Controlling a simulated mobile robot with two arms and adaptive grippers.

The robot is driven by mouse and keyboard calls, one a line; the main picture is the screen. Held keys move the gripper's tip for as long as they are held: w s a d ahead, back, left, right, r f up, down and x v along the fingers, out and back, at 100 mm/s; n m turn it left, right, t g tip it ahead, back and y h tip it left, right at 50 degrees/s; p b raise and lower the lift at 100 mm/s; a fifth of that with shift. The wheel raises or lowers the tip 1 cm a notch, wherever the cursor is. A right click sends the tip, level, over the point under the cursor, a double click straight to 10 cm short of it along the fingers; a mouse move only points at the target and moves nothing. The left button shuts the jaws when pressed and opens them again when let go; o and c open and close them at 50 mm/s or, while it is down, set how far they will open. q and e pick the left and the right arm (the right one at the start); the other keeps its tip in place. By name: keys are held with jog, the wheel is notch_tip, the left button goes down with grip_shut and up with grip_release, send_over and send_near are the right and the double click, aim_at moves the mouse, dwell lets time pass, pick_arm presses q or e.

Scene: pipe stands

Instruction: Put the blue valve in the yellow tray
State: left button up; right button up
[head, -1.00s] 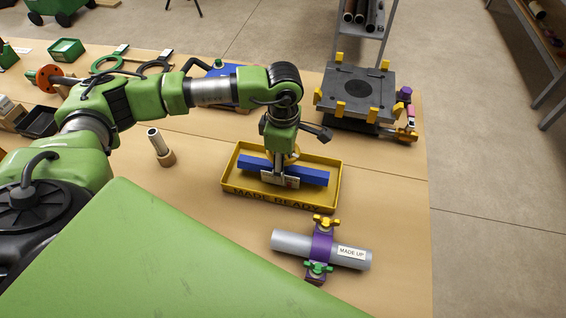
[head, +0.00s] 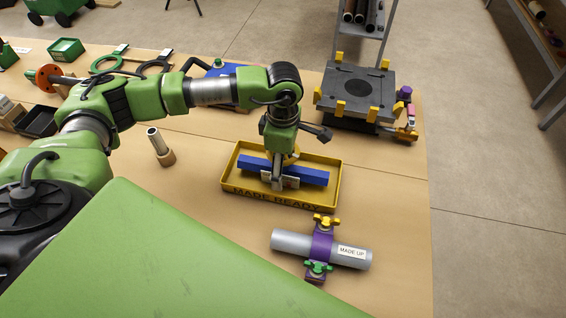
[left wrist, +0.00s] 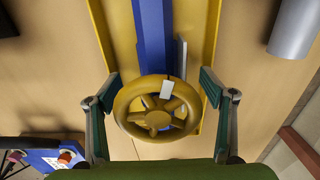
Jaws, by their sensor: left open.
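The blue valve (head: 312,175) is a long blue bar lying lengthwise inside the yellow tray (head: 335,197), which is marked "MADE READY". In the left wrist view the blue bar (left wrist: 153,40) runs along the yellow tray (left wrist: 113,30), with a yellow handwheel (left wrist: 157,117) and a small white tag on top. My left gripper (head: 280,181) points down over the middle of the valve. In the left wrist view its fingers (left wrist: 160,80) are spread on either side of the handwheel, with visible gaps. The gripper hides the middle of the valve in the head view. My right gripper is out of view.
A grey pipe (head: 350,253) with a purple clamp, labelled "MADE UP", lies in front of the tray. A dark fixture (head: 352,92) with yellow blocks stands behind right. Bare table surrounds the tray.

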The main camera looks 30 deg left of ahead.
pick_arm(q)
jog(key=shift+r, duration=3.75)
jog(key=shift+r, duration=0.15)
